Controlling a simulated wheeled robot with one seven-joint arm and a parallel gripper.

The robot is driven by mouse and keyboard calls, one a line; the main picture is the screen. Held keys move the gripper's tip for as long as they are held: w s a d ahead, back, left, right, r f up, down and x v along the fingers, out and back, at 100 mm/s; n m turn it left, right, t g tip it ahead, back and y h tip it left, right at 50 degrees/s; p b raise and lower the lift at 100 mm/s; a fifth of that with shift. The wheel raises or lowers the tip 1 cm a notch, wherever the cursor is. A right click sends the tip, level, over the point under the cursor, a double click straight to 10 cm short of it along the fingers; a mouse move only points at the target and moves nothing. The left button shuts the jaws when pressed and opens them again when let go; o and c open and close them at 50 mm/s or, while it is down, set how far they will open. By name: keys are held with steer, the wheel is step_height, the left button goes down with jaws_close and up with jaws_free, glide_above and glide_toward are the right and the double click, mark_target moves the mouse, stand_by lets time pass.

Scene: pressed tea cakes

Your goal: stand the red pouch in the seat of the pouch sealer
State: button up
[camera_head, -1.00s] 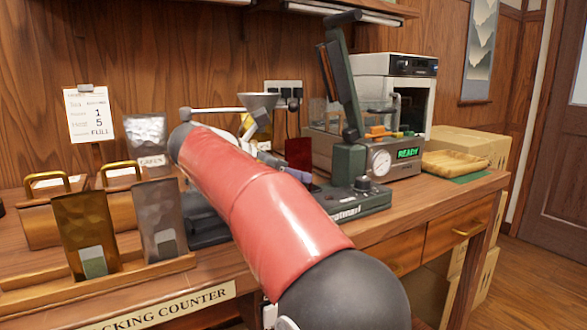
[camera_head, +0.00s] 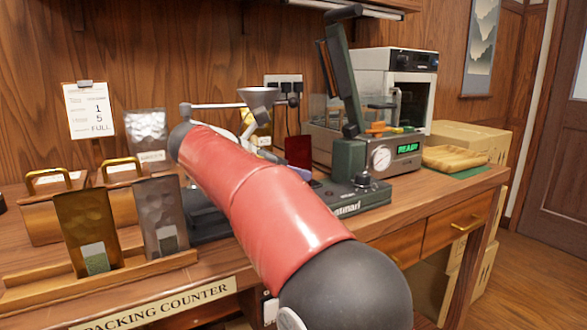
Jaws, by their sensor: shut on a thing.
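The red pouch (camera_head: 298,151) shows as a dark red upright rectangle behind my arm, at the left end of the pouch sealer. Its lower edge is hidden, so I cannot tell whether it touches the seat. The pouch sealer (camera_head: 350,160) has a dark green body, a raised lever arm, a round gauge and a base plate reaching forward. Its seat is not clearly seen.
A rack (camera_head: 150,268) at the front left holds a bronze pouch (camera_head: 86,225) and a grey pouch (camera_head: 161,212). A metal funnel (camera_head: 258,97) is left of the sealer. A wooden tray (camera_head: 455,157) lies at the right end.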

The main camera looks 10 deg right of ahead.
steer(key=o, duration=1.1)
steer(key=shift+f+b, duration=0.1)
steer(key=shift+b, duration=0.25)
